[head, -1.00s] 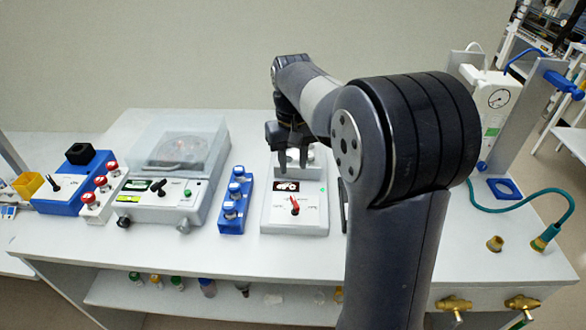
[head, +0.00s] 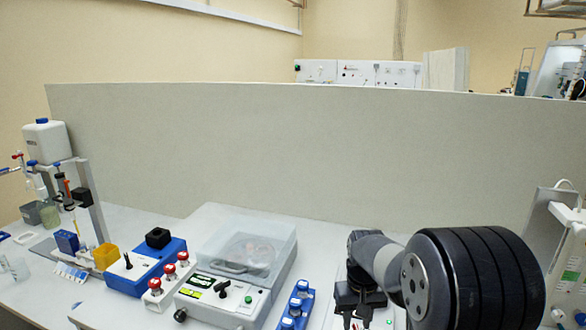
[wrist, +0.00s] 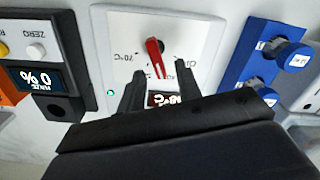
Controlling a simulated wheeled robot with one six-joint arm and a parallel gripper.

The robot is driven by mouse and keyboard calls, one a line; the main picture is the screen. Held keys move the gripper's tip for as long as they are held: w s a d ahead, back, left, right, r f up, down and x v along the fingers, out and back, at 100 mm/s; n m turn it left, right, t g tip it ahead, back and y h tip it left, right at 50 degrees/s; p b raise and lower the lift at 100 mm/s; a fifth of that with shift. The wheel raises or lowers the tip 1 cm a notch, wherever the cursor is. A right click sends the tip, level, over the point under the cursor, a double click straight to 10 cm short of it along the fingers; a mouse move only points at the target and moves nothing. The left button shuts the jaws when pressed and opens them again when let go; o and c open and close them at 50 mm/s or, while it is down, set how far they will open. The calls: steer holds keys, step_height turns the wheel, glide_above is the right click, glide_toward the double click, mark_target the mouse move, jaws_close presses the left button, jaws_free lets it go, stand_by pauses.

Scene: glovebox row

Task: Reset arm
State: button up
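My gripper (wrist: 159,72) is open in the wrist view, its two dark fingers apart. It hangs over a white instrument (wrist: 118,28) with a red pointer knob (wrist: 153,50), a "70°C" mark and a small display partly covered by my gripper. The knob shows between and just beyond the fingertips; I cannot tell whether they touch it. Nothing is visibly held. In the head view my gripper (head: 360,304) is low in the picture, its fingertips near the bottom edge, and my arm comes from the lower right.
A grey instrument with a "0 %" display (wrist: 40,80) is beside the white one. A grey partition (head: 300,150) backs the bench.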

mark_target(356, 326)
steer(key=shift+f, duration=0.45)
steer(key=shift+r, duration=0.15)
step_height(356, 326, up, 10)
step_height(356, 326, down, 11)
steer(key=shift+r, duration=0.15)
steer(key=shift+r+m, duration=0.2)
steer(key=shift+m, duration=0.3)
steer(key=m, duration=0.3)
steer(key=d+m, duration=0.1)
steer(key=m, duration=0.2)
steer(key=shift+s+b, duration=0.1)
steer(key=shift+b, duration=0.25)
